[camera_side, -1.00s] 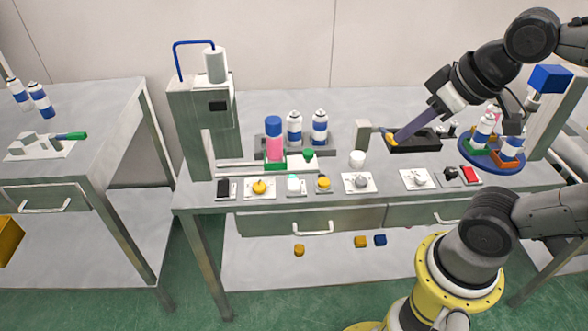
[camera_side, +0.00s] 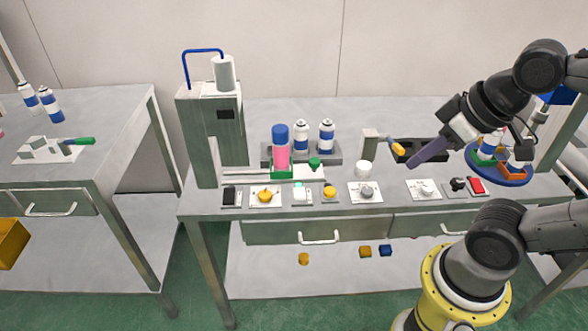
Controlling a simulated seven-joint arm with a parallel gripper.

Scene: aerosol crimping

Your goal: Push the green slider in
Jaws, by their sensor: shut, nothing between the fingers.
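The green slider (camera_side: 282,174) sits on a pale rail in front of the grey press on the main table. A pink can with a blue cap (camera_side: 280,145) stands upright in it. A green knob (camera_side: 314,163) is at the right of the rail. My gripper (camera_side: 412,164) is shut and empty, pointing down and left, well to the right of the slider and knob. It appears above the table near a black tray, apart from the yellow-ended lever (camera_side: 397,148).
The grey press (camera_side: 212,130) stands left of the slider. Two blue-and-white cans (camera_side: 326,137) stand behind it. A white cup (camera_side: 364,168) lies between knob and gripper. Buttons and knobs line the front edge, including a yellow button (camera_side: 329,192). A blue turntable (camera_side: 510,178) is at right.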

